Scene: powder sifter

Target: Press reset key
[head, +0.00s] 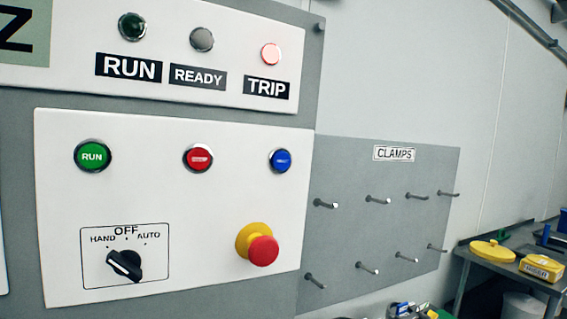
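A white control panel (200,240) on the wall carries a row of round buttons. A blue button (280,160) sits at the right of the row, with lettering too small to read. A red button (199,158) is in the middle and a green button (93,156) marked RUN is at the left. No button is visibly marked reset. Above them, the TRIP lamp (270,54) glows pale red, while the RUN lamp (132,27) and READY lamp (202,39) look unlit. My gripper is not in the picture.
A red mushroom button on a yellow collar (262,250) juts out below the blue button. A black HAND/OFF/AUTO selector (124,265) is at lower left. Right of the panel, a grey CLAMPS board (400,230) has several protruding pegs. A table (500,256) holds yellow items at far right.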

